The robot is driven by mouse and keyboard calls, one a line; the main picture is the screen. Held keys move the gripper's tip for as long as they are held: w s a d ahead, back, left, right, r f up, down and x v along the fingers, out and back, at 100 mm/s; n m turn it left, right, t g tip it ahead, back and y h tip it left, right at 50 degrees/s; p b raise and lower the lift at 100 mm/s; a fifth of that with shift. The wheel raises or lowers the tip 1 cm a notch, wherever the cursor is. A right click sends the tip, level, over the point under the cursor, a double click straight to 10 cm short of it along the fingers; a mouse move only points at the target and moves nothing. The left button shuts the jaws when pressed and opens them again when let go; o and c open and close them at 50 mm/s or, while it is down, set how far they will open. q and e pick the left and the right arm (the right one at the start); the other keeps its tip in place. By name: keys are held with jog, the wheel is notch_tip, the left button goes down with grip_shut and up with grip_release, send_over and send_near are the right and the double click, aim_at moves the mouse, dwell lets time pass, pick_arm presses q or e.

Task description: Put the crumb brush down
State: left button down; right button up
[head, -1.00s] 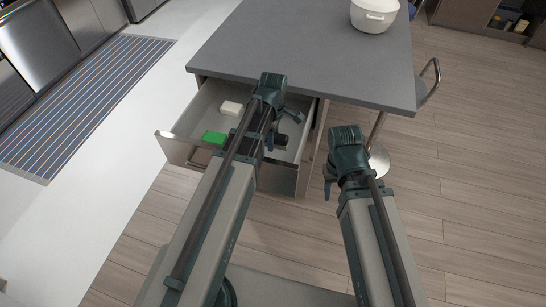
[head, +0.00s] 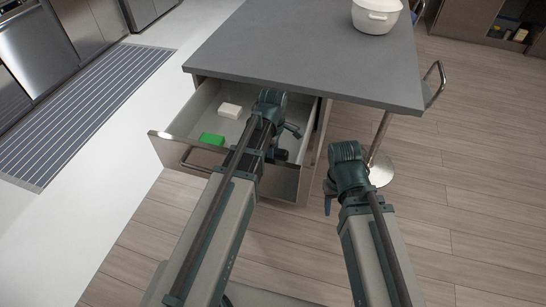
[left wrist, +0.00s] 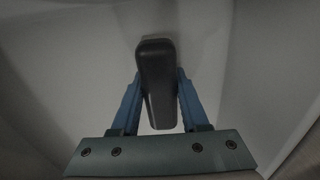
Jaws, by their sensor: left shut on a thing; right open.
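The crumb brush (left wrist: 158,85) shows in the left wrist view as a dark, rounded, elongated body between the two blue fingers of my left gripper (left wrist: 160,92). The gripper is shut on it. In the head view my left gripper (head: 289,130) is over the right part of the open drawer (head: 180,146), partly hidden by its own arm. Pale drawer surfaces lie around the brush in the wrist view; whether it touches the bottom I cannot tell. My right gripper (head: 328,193) is open and empty, outside the drawer to the right.
A green block (head: 212,139) and a white block (head: 230,111) lie in the drawer, left of my arm. The grey countertop (head: 310,55) overhangs the drawer's back and carries a white pot (head: 375,17). A stool (head: 380,165) stands at the right.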

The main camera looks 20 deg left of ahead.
pick_arm(q)
jog(key=shift+f+b, duration=0.25)
jog(key=shift+b, duration=0.05)
jog(key=shift+c, duration=2.1)
grip_release()
notch_tip(320, 180, up, 14)
jog(key=p, duration=1.4)
jog(key=shift+s+a, duration=0.2)
jog(key=shift+a, duration=0.1)
